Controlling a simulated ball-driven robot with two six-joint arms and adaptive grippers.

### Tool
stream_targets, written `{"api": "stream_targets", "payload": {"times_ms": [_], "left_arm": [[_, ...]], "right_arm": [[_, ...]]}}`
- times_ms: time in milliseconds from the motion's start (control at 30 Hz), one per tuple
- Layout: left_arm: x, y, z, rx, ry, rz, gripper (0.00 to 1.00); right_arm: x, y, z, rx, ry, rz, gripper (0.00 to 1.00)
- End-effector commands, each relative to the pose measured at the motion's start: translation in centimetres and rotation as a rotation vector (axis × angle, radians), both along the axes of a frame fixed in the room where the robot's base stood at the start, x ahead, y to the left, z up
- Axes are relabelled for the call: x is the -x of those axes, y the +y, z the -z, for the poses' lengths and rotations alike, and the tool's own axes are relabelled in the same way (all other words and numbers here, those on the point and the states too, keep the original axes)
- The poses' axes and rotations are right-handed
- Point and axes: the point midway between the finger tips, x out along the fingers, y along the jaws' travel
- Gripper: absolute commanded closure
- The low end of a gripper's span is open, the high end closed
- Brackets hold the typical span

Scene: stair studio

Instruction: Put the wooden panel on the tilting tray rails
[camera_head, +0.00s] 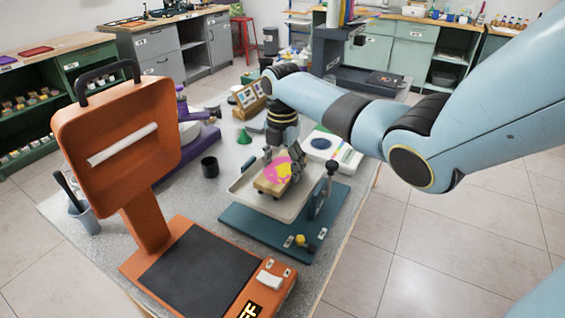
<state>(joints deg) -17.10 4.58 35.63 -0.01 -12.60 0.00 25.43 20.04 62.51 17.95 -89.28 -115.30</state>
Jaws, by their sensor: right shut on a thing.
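The wooden panel (272,187) shows a pale wood edge and a pink and yellow face. My right gripper (282,160) comes down from above and is shut on the panel at its far side. The tilting tray (246,197) is cream-coloured and stands on a teal base (240,226) near the middle of the table. The panel is over the tray; I cannot tell whether it touches the tray or its rails. The far part of the tray is partly hidden by the panel and my gripper. My left gripper is not in view.
An orange device (127,145) with a handle and a dark plate stands at the left front. A black cup (209,167), a green funnel (244,137) and a white device (322,146) are around the tray. The table's right edge is just beyond the teal base.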

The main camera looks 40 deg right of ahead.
Motion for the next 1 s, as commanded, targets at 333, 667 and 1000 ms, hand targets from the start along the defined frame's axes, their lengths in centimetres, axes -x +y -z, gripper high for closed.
{"api": "stream_targets", "payload": {"times_ms": [333,667,1000], "left_arm": [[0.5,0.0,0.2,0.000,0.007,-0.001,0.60],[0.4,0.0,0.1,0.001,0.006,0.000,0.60],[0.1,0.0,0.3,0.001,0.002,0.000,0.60]], "right_arm": [[0.0,0.0,0.2,-0.001,0.001,0.000,0.19],[0.0,0.0,0.1,-0.001,0.000,0.000,0.10],[-0.1,-0.1,-4.9,0.002,-0.004,-0.001,0.10]]}}
